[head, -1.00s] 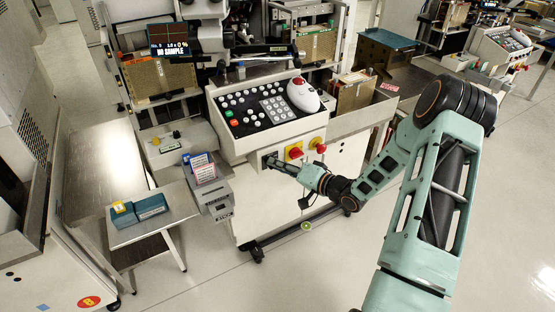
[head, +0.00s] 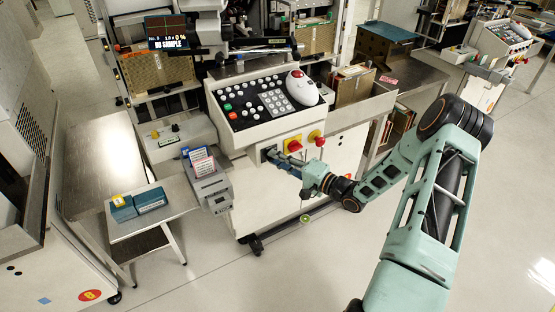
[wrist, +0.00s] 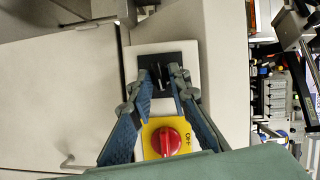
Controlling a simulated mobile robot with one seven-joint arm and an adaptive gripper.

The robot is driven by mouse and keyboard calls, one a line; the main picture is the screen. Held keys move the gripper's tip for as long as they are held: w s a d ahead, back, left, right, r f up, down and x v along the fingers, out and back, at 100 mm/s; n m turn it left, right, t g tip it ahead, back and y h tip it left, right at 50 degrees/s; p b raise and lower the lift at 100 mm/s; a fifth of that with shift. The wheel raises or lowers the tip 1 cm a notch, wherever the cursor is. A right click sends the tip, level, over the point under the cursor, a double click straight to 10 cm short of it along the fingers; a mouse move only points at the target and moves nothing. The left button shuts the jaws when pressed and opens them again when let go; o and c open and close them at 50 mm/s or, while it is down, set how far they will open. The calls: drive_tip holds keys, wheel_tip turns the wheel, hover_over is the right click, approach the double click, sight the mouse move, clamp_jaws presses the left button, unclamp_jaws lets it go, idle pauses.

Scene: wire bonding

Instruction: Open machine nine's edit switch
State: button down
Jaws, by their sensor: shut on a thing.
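The edit switch is a small dark key-like lever (wrist: 157,74) on a black square plate on the machine's front panel, below the keypad console. In the head view the black plate (head: 266,152) shows at the fingertips, left of a yellow plate with a red knob. My gripper (wrist: 161,78) reaches the plate and is shut on the switch lever, with a fingertip on each side of it. In the head view my gripper (head: 270,157) comes in from the right and partly hides the switch. The lever's exact angle is hard to tell.
A red OFF knob (wrist: 168,141) on a yellow plate sits close by the fingers. A red button (head: 316,137) is further right. The floor (head: 310,270) in front is open.

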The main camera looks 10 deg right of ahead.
drive_tip(key=c, duration=2.1)
unclamp_jaws()
drive_tip(key=shift+d, duration=0.1)
drive_tip(key=v, duration=1.2)
